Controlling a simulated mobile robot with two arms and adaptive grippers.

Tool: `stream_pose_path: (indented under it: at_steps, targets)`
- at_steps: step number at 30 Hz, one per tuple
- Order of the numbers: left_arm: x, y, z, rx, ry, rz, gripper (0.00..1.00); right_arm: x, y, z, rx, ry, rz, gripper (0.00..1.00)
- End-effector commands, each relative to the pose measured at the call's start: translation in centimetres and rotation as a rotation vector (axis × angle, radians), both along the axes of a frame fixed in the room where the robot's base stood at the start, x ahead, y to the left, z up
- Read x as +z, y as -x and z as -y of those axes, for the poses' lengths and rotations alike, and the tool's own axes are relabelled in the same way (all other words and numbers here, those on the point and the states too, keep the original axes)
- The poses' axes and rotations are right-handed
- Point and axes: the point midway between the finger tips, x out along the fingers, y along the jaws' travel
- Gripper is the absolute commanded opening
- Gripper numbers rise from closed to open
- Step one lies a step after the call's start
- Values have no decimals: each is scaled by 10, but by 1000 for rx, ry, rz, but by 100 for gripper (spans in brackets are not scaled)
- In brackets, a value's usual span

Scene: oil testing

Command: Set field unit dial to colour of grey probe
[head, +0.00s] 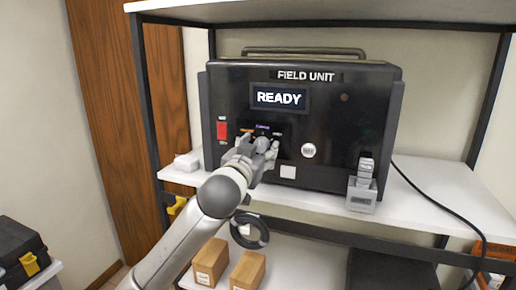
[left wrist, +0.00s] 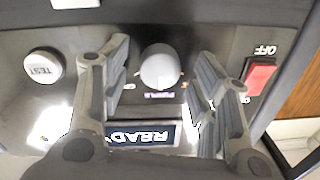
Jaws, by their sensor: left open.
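The field unit (head: 330,115) is a black case on the shelf, its screen reading READY. Its dial (left wrist: 160,66) is a round pale grey knob, seen upside down in the left wrist view. A small purple label (left wrist: 159,95) sits beside the knob on the screen side; the knob's pointer is not clear. My left gripper (head: 262,147) is at the front panel, hiding most of the dial in the head view. In the left wrist view its open fingers (left wrist: 163,85) stand either side of the knob, apart from it. A grey object (head: 362,187), perhaps the grey probe in a holder, stands at the unit's right front.
A red switch (head: 222,130) is left of the dial and a TEST button (head: 308,150) right of it. A black cable (head: 440,205) runs off the shelf (head: 420,205) at right. Cardboard boxes (head: 210,262) and a black coil (head: 249,231) are below.

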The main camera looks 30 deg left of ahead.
Motion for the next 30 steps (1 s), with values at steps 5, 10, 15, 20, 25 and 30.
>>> stream_pose_path:
  at_steps: [5,10,15,20,25,30]
  targets:
    - [0,0,0,0,0,0,55,0,0,1,1,1,0,40]
    - [0,0,0,0,0,0,34,0,0,1,1,1,0,40]
    - [0,0,0,0,0,0,12,0,0,1,1,1,0,40]
    - [0,0,0,0,-5,-1,10,0,-1,1,1,1,1,40]
    - [0,0,0,0,-41,-12,10,3,-1,1,1,1,1,40]
    - [1,0,0,1,-130,-34,10,9,-1,1,1,1,1,40]
